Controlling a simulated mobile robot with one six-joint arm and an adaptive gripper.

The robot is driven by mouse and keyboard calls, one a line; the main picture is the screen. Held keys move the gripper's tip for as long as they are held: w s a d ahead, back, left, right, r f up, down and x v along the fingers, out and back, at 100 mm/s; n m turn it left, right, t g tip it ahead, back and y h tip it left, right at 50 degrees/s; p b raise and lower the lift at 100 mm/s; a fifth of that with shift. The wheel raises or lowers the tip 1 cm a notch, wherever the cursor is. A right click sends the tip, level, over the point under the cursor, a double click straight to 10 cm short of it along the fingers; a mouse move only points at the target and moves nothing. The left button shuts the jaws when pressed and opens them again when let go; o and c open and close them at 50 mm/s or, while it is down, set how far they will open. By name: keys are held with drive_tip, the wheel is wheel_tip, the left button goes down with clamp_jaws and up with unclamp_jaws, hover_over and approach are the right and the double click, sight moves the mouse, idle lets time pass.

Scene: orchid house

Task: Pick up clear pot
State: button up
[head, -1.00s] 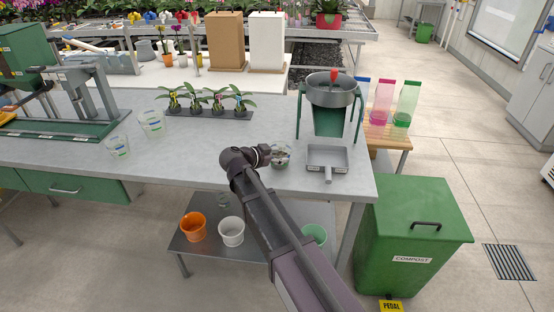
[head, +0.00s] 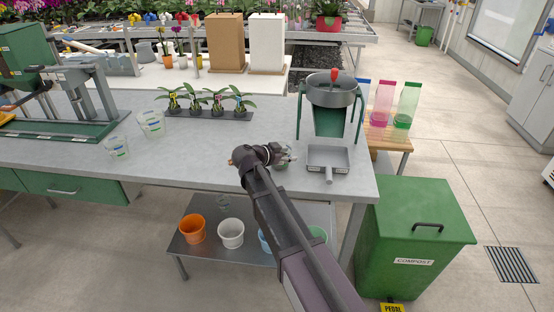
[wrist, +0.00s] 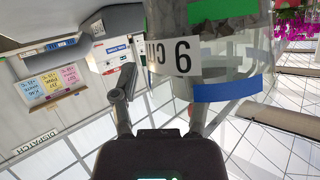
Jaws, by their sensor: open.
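A clear pot (head: 281,166) with dark contents stands on the grey bench, partly hidden by my arm and gripper (head: 289,153). In the wrist view the clear pot (wrist: 238,60) looms close, with green and blue bands and a white label. My gripper (wrist: 163,100) is open there. Its left finger is clear of the pot on the left; its right finger meets the pot's outline, and I cannot tell whether it touches. Two other clear pots, one upright-looking (head: 118,147) and one nearer the orchids (head: 151,123), stand at the left of the bench.
A green hopper (head: 331,115) and a grey scoop tray (head: 328,160) stand right of my gripper. A black tray of orchids (head: 207,113) sits behind. Below are an orange pot (head: 192,229) and a white pot (head: 230,233). A green compost bin (head: 415,230) stands at right.

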clamp_jaws()
drive_tip(key=shift+r, duration=0.15)
idle(0.4)
wheel_tip(320, 180, up, 4)
drive_tip(key=p, duration=0.4)
drive_tip(key=s+a+p, duration=0.1)
drive_tip(key=s+a, duration=0.2)
drive_tip(key=s, duration=1.2)
drive_tip(key=shift+s+r, duration=0.35)
drive_tip(key=shift+s, duration=0.05)
